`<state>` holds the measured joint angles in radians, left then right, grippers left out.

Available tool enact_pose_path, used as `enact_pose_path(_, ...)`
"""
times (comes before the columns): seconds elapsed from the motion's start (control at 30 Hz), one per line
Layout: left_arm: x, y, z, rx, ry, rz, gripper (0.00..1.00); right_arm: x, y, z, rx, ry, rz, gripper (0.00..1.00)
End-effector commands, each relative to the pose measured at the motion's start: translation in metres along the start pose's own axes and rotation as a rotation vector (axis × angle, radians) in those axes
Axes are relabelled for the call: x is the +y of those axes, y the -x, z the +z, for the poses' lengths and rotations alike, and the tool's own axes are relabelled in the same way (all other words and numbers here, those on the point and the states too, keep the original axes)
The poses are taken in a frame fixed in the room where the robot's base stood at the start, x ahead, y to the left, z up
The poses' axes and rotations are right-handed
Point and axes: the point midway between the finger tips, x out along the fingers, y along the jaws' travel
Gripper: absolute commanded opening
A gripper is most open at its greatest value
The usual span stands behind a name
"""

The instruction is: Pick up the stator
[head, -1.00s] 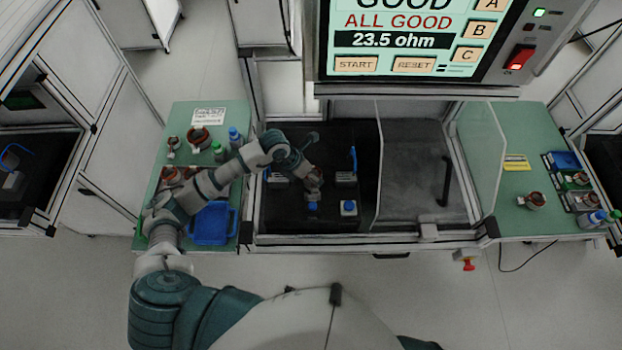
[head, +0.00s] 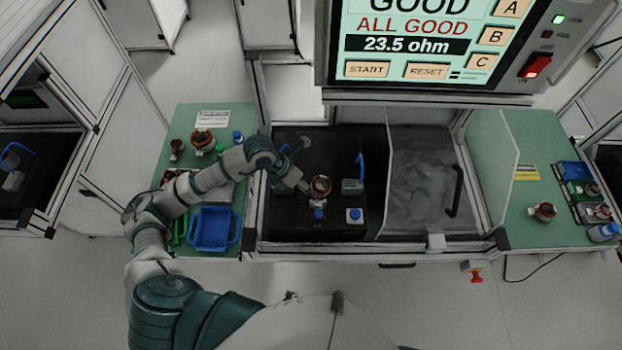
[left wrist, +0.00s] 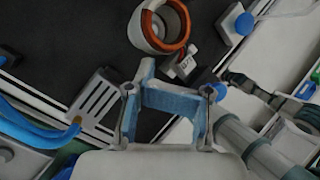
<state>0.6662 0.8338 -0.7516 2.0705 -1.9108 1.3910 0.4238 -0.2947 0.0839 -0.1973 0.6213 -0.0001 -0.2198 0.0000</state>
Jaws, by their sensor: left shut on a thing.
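The stator (head: 320,186), a ring with copper-brown windings and a grey-white body, stands in the black test bay. In the left wrist view the stator (left wrist: 160,25) is ahead of the fingers, with a visible gap. My left gripper (head: 302,187) is just left of the stator in the head view. In the left wrist view my left gripper (left wrist: 178,92) has blue parts between its fingers. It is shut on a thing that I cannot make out. My right gripper is out of view.
A blue-handled clamp (head: 360,170) stands right of the stator. Blue buttons (head: 354,214) sit at the bay's front. A clear door (head: 430,180) covers the bay's right part. A blue bin (head: 212,228) lies on the left bench. The display (head: 430,40) reads ALL GOOD, 23.5 ohm.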

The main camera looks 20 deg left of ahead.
Motion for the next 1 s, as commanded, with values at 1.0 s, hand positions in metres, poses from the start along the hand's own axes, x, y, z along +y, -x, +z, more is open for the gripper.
enact_pose_path(1.0, -0.03, 0.044, -0.101, 0.001, 0.0, -0.002, 0.18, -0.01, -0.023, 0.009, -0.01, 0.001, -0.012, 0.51)
